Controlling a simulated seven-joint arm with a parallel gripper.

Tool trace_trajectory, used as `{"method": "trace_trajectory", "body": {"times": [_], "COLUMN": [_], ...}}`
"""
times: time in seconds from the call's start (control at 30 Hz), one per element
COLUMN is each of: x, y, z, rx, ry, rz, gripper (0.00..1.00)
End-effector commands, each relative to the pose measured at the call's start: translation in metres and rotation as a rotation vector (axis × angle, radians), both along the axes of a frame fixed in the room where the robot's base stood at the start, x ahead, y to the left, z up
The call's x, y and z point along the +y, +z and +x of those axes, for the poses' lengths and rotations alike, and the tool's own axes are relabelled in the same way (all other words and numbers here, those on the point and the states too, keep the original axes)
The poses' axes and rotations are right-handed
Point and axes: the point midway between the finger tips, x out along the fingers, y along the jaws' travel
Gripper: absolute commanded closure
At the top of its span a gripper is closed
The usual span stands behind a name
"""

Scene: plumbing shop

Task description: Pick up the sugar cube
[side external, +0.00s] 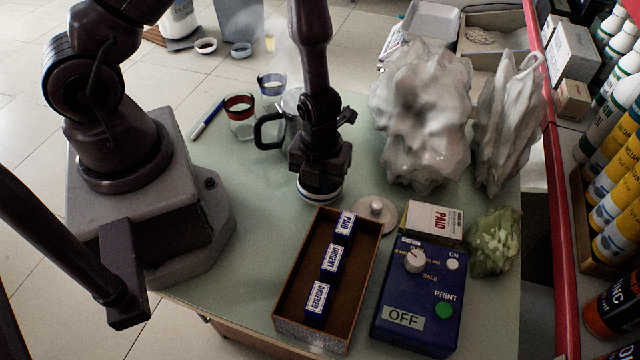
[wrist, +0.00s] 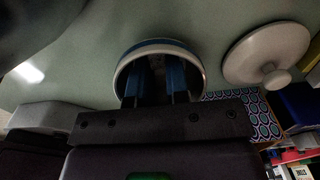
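My gripper (side external: 320,182) points down into a round white bowl with a blue band (side external: 319,196), beside the metal pot. In the wrist view both fingers of my gripper (wrist: 155,78) reach inside the rim of the bowl (wrist: 122,68). They stand apart with a dark gap between them. No sugar cube can be made out in either view; the inside of the bowl is mostly hidden by the fingers and shadow. A pale round lid with a knob (side external: 374,213) lies on the table right of the bowl, also in the wrist view (wrist: 262,45).
A brown box (side external: 286,280) with labelled blue blocks stands in front, close to the bowl. A blue control box (side external: 418,300) is right of it. A metal pot (side external: 277,130) and a red-banded glass (side external: 241,125) are behind left.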

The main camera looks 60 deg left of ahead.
Motion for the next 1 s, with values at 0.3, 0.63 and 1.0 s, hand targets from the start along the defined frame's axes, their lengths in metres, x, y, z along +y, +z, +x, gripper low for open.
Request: {"method": "trace_trajectory", "body": {"times": [0.3,0.63,1.0], "x": [0.005,0.005,0.004], "y": [-0.004,0.008,0.061], "z": [-0.004,-0.003,-0.001], "rx": [0.015,0.009,0.003], "ry": [0.012,0.015,0.013], "rz": [0.012,0.009,0.006], "gripper": [1.00,1.00,1.00]}}
